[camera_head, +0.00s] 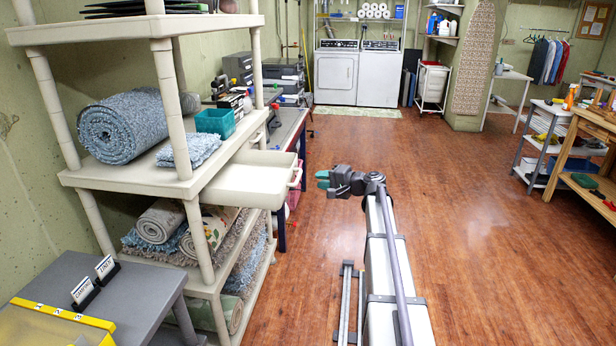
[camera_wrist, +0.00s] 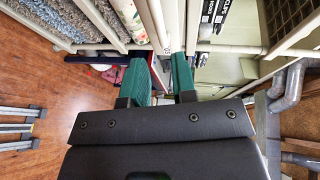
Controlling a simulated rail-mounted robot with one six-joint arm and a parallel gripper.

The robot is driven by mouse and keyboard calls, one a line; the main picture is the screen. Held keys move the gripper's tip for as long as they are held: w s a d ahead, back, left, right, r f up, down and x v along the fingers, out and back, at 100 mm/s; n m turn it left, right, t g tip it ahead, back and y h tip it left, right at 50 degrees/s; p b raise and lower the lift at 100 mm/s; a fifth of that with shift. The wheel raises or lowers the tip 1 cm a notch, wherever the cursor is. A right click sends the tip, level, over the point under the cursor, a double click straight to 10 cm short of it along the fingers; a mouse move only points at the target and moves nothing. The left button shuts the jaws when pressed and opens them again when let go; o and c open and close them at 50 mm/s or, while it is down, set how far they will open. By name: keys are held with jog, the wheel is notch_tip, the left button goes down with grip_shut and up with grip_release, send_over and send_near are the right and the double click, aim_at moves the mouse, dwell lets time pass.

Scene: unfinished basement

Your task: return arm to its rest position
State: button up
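My gripper (camera_head: 323,180) has green fingers and points left, toward the pale shelf unit, in the head view. It is over the wood floor, a short way right of a pale drawer (camera_head: 248,187) that sticks out from the shelf unit. In the wrist view my gripper (camera_wrist: 159,75) has its two fingers apart, with a gap and nothing held between them. My arm is folded along its long grey link, right of the drawer.
The shelf unit (camera_head: 187,186) holds a rolled blue rug (camera_head: 128,126), a teal basket (camera_head: 215,122) and more rugs. A grey table (camera_head: 110,290) with small signs stands at the lower left. The wood floor (camera_head: 470,200) to the right is clear. Washing machines (camera_head: 357,75) stand at the back.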

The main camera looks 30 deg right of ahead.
jog(key=shift+v, duration=1)
jog(key=s+a+f+n+g+h+p, duration=0.25)
jog(key=s+a+g, duration=0.25)
jog(key=s+a, duration=0.25)
jog(key=s+a+f+n+g+h+p, duration=0.1)
jog(key=s+a+f+n+g+p, duration=0.2)
jog(key=s+a, duration=0.4)
jog(key=s+a+r+n+g+h+p, duration=0.2)
jog(key=s+a+n+g+h+p, duration=0.3)
jog(key=s+a, duration=1)
jog(key=shift+s+r+g+p, duration=0.3)
jog(key=shift+s+r+p, duration=0.1)
jog(key=shift+s+p, duration=0.15)
